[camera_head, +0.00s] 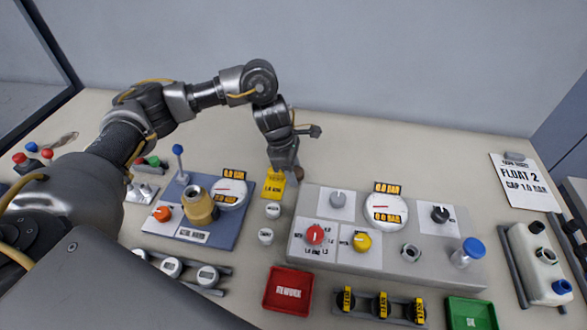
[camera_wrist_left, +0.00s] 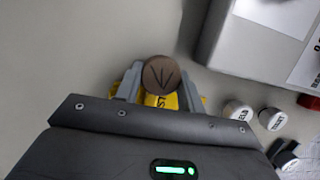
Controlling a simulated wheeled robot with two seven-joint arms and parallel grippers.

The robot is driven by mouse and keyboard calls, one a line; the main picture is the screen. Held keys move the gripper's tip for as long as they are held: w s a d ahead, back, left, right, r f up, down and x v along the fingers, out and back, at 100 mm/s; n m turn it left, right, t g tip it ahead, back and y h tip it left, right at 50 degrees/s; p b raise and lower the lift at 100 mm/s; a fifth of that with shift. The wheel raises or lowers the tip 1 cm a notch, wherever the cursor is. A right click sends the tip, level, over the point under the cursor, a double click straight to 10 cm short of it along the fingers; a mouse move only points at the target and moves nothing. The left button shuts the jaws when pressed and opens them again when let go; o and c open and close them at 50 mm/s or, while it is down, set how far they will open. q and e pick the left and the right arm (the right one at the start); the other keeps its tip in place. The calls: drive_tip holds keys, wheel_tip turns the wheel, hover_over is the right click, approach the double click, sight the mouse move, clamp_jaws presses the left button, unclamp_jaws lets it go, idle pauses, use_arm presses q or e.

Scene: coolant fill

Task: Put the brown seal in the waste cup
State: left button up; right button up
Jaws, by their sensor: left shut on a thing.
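The brown seal (camera_wrist_left: 160,75) is a round brown disc with a dark arrow-like mark on its face. It sits between the fingertips of my left gripper (camera_wrist_left: 158,85), which is shut on it. In the head view only a small brown edge (camera_head: 299,173) of it shows beside the left gripper (camera_head: 289,172), near the yellow tag (camera_head: 273,185). I cannot tell how far above the table it is. Two small white labelled round pieces (camera_head: 272,210) (camera_head: 265,236) stand just in front; their labels are too small to read, so I cannot tell which thing is the waste cup.
The grey control panel (camera_head: 300,247) stands close on the right of the gripper. A blue board with a brass fitting (camera_head: 200,206) is on the left. A red rework tray (camera_head: 288,291) and a green tray (camera_head: 471,315) lie in front. The table behind the panel is clear.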

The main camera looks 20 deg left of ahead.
use_arm(q)
drive_tip(key=shift+f, duration=0.15)
drive_tip(key=o, duration=0.8)
